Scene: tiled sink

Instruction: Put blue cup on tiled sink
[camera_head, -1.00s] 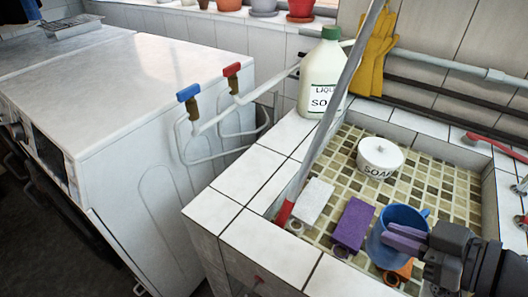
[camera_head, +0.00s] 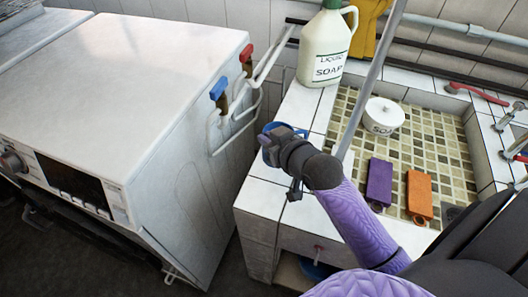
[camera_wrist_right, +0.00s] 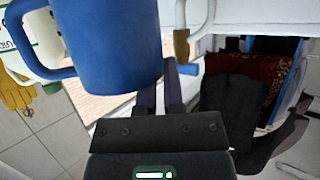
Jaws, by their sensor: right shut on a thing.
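The blue cup (camera_head: 272,127) is mostly hidden behind my right gripper (camera_head: 270,142) in the head view. It shows large in the right wrist view (camera_wrist_right: 118,45), with its handle at the left. My right gripper is shut on the cup; its dark fingers (camera_wrist_right: 160,88) meet the cup's side in the wrist view. Cup and gripper are over or close to the left white-tiled rim of the tiled sink (camera_head: 262,197). I cannot tell whether the cup touches the tiles. My left gripper is not in view.
A liquid soap jug (camera_head: 325,50) stands on the back rim. The basin holds a white soap pot (camera_head: 382,116), a purple sponge (camera_head: 379,182) and an orange sponge (camera_head: 419,195). A white machine (camera_head: 130,75) is left of the sink, with red- and blue-handled taps (camera_head: 219,88) beside it.

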